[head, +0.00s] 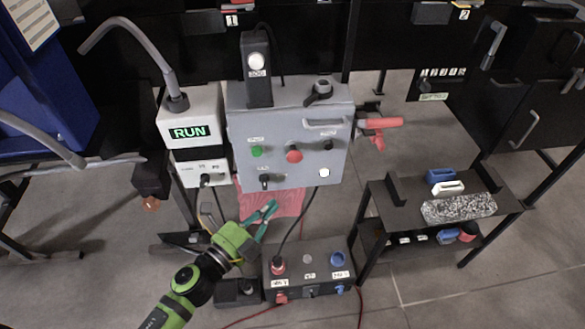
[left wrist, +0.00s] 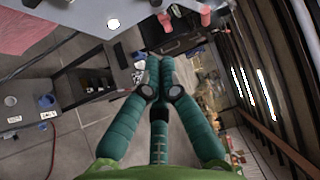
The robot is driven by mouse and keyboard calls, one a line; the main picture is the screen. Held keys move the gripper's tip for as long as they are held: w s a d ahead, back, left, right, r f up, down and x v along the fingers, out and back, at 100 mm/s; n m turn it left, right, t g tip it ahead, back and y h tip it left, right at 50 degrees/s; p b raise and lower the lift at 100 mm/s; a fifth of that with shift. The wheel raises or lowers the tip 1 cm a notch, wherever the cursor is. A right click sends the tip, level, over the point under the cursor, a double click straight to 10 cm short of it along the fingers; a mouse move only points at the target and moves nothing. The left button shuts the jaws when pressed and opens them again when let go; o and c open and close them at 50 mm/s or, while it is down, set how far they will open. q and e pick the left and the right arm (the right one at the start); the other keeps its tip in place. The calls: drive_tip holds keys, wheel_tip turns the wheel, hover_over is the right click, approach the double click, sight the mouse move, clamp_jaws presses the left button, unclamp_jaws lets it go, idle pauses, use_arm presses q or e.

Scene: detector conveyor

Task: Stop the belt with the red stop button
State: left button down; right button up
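The red stop button (head: 294,156) is a round knob on the front of the grey control box (head: 335,110), right of a green button (head: 257,151). My left gripper (head: 270,217) has teal fingers and hangs in front of and below the box, apart from the button. In the left wrist view the fingers (left wrist: 160,75) point away over the floor, and the red button does not clearly show there. The display (head: 188,132) left of the box reads RUN. My right gripper is in neither view.
A black box with red and blue plugs (head: 310,270) lies below the control box. A red handle (head: 380,125) sticks out to its right. A dark side table (head: 375,190) on the right bears blue and white pieces and a speckled block. Cables hang between the boxes.

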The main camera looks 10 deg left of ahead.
sight(294, 155)
use_arm(q)
drive_tip(key=shift+w, duration=0.1)
drive_tip(key=w+a+p+x, duration=0.1)
drive_tip(key=a+x, duration=0.1)
drive_tip(key=x, duration=1)
drive_tip(key=shift+w+p, duration=0.35)
drive_tip(key=shift+w, duration=0.15)
drive_tip(key=shift+a+f, duration=0.1)
